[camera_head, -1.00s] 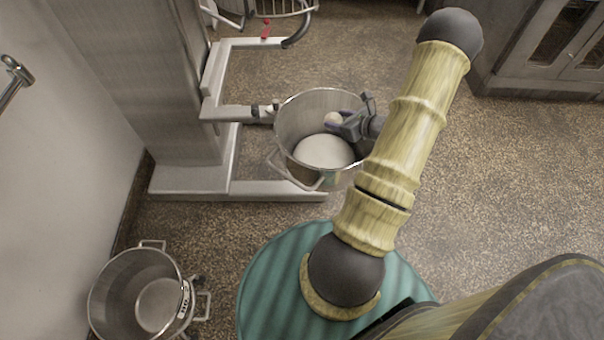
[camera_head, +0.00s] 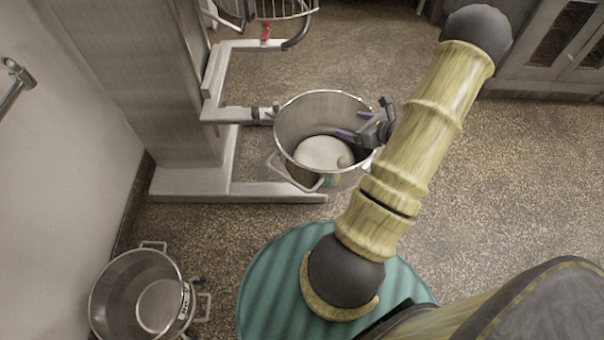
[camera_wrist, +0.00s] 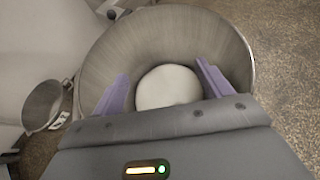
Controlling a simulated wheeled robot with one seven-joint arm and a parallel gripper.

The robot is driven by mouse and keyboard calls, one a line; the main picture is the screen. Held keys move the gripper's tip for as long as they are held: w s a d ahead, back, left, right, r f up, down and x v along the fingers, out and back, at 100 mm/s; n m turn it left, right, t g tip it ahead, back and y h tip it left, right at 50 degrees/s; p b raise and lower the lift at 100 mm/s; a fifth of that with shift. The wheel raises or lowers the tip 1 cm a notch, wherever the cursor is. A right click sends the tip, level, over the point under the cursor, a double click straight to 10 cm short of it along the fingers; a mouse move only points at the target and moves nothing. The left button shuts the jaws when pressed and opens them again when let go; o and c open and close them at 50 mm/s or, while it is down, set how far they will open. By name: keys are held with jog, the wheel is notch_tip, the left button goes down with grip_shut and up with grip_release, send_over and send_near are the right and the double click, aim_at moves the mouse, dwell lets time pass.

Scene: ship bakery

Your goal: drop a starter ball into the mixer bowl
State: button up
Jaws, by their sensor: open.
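The mixer bowl (camera_head: 296,128) is a deep metal pot with side handles, held at the mixer's arm. A smooth white mass (camera_head: 318,150) covers its bottom. My gripper (camera_head: 350,126) is at the right rim with its purple fingers reaching in over the bowl, open and apart. No starter ball is between the fingers in the head view. A small rounded shape (camera_head: 345,159) shows at the right edge of the white mass, probably the ball. In the wrist view a pale round shape (camera_wrist: 168,88) lies beyond the fingers; I cannot tell whether it is ball or bowl contents.
The mixer column (camera_head: 165,90) and its base legs (camera_head: 240,190) stand left of the bowl. A second metal pot (camera_head: 110,290) is at the lower left. A wire guard (camera_head: 285,10) is at the top. A cabinet (camera_head: 545,60) stands upper right. Floor on the right is clear.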

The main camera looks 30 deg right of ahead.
jog(key=v, duration=1.1)
jog(key=shift+p, duration=0.45)
jog(key=shift+s, duration=0.1)
jog(key=w+a+r+n+g+h, duration=0.1)
jog(key=a+r+n+g, duration=0.2)
jog(key=a+n, duration=0.8)
jog(key=w+a+r+n+g+h, duration=0.1)
jog(key=w+a+r+n+g, duration=0.2)
jog(key=a+n, duration=0.8)
jog(key=a+r+n+g+h, duration=0.1)
jog(key=a+r+n+g, duration=0.25)
jog(key=a+n, duration=0.75)
jog(key=w+p+v, duration=0.2)
jog(key=p+v, duration=0.7)
jog(key=w+p+v, duration=0.2)
jog(key=p+v, duration=0.8)
jog(key=shift+d+r, duration=0.15)
jog(key=shift+r, duration=0.45)
